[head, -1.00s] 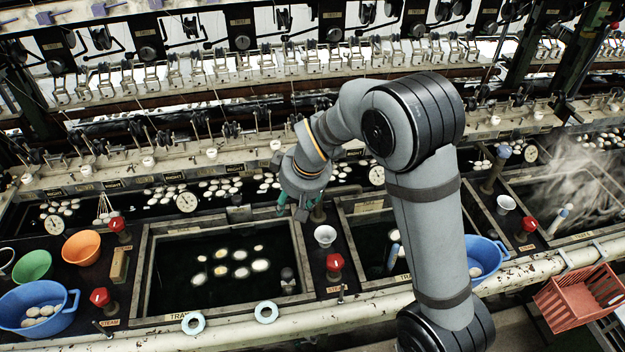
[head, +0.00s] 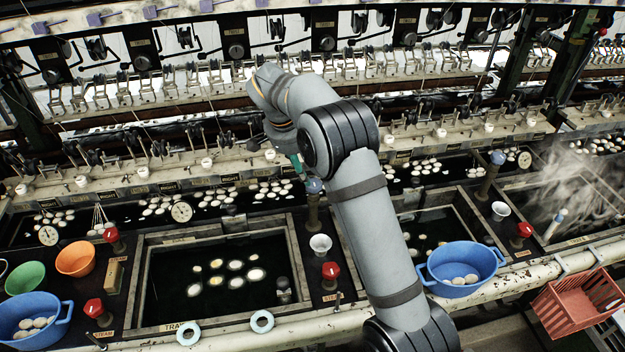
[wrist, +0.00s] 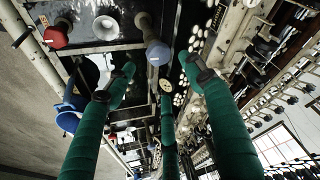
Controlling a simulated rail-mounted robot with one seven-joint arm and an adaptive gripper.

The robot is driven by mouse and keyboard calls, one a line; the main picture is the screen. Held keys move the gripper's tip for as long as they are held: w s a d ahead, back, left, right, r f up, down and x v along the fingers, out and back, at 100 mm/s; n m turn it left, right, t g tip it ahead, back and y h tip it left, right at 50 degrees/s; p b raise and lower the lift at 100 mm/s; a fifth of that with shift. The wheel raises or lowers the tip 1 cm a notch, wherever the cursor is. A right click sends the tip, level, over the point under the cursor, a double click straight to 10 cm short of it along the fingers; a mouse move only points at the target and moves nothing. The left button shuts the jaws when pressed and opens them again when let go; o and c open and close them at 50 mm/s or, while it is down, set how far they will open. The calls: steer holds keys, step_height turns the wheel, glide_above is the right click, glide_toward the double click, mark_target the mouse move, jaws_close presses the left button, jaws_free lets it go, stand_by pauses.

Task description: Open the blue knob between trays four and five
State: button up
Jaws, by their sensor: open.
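A blue knob (head: 314,186) on a dark post stands at the back of the strip between two sunken trays. In the wrist view, a blue knob (wrist: 158,53) shows ahead of my fingers, between the left and right fingertips in the picture. My gripper (head: 298,166) is open and empty, with green fingers pointing down just behind and left of the knob in the head view. In the wrist view the gripper (wrist: 166,80) is spread wide, and I see no clear contact. The left tray (head: 141,285) holds pale cocoons in dark water. Tray numbers are too small to read.
A white cup (head: 320,244) and a red knob (head: 330,270) stand in front on the same strip. Another blue knob (head: 497,157) stands farther right. A blue basin (head: 434,272) sits right of my arm. Reeling machinery lines the back.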

mark_target(312, 182)
steer(key=p+x, duration=0.2)
steer(key=x, duration=0.6)
steer(key=shift+w+f, duration=0.1)
steer(key=shift+f, duration=0.3)
steer(key=shift+c, duration=0.3)
steer(key=shift+w+r, duration=0.1)
steer(key=shift+r, duration=0.1)
steer(key=c, duration=1)
